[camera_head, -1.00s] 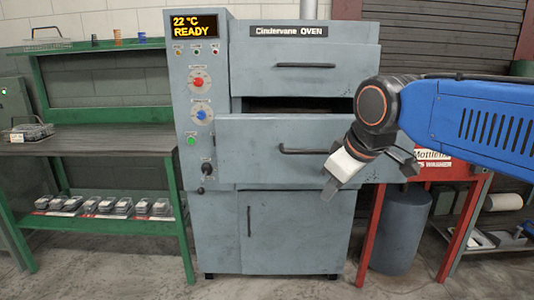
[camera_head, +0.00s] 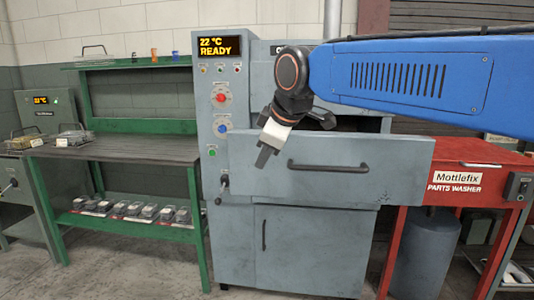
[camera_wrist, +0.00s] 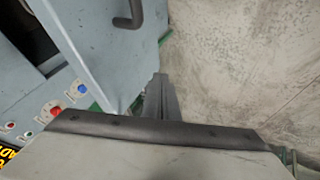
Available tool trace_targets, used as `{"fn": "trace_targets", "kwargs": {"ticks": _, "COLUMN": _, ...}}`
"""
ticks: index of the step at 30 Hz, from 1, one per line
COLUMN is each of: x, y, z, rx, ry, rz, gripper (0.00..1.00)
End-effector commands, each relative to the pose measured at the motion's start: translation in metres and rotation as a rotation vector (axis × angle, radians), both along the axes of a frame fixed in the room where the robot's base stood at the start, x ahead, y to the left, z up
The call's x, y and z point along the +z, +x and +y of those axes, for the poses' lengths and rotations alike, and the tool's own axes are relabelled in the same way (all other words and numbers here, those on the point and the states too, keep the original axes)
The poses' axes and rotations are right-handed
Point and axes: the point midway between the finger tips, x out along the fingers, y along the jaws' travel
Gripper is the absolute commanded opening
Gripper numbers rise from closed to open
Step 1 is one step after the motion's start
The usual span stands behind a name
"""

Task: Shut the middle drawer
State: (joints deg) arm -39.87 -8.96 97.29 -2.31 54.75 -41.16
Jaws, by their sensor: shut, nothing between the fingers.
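The middle drawer (camera_head: 390,180) of the grey-blue oven stands pulled out, its front well forward of the oven body. Its dark bar handle (camera_head: 328,167) is on the front, and the drawer front also shows in the wrist view (camera_wrist: 98,50). My gripper (camera_head: 263,157) is shut and empty. In the head view it overlaps the upper left of the drawer front, left of the handle. In the wrist view its fingers (camera_wrist: 158,98) lie beside the drawer front's edge; I cannot tell whether they touch it. My arm hides most of the top drawer.
The oven's control panel (camera_head: 220,100) with red and blue dials is left of the drawer. A green workbench (camera_head: 125,148) stands further left, and a red parts washer (camera_head: 465,180) stands right, close to the drawer's right end. The floor shows at the front left.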

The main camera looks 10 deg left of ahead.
Motion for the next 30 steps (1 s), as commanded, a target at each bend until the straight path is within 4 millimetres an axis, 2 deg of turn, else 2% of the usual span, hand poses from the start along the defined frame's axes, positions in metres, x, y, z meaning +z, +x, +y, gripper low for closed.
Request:
{"fn": "trace_targets", "kwargs": {"ticks": 10, "x": -0.05, "y": 0.029, "z": 0.021, "rx": -0.001, "ry": -0.002, "rz": 0.003, "gripper": 0.0}}
{"fn": "trace_targets", "kwargs": {"ticks": 12, "x": -0.048, "y": 0.042, "z": 0.02, "rx": -0.003, "ry": -0.001, "rz": 0.0, "gripper": 0.0}}
{"fn": "trace_targets", "kwargs": {"ticks": 18, "x": -0.048, "y": 0.062, "z": 0.02, "rx": -0.002, "ry": 0.0, "rz": 0.0, "gripper": 0.0}}
{"fn": "trace_targets", "kwargs": {"ticks": 30, "x": -0.047, "y": 0.069, "z": 0.019, "rx": -0.001, "ry": 0.0, "rz": 0.0, "gripper": 0.0}}
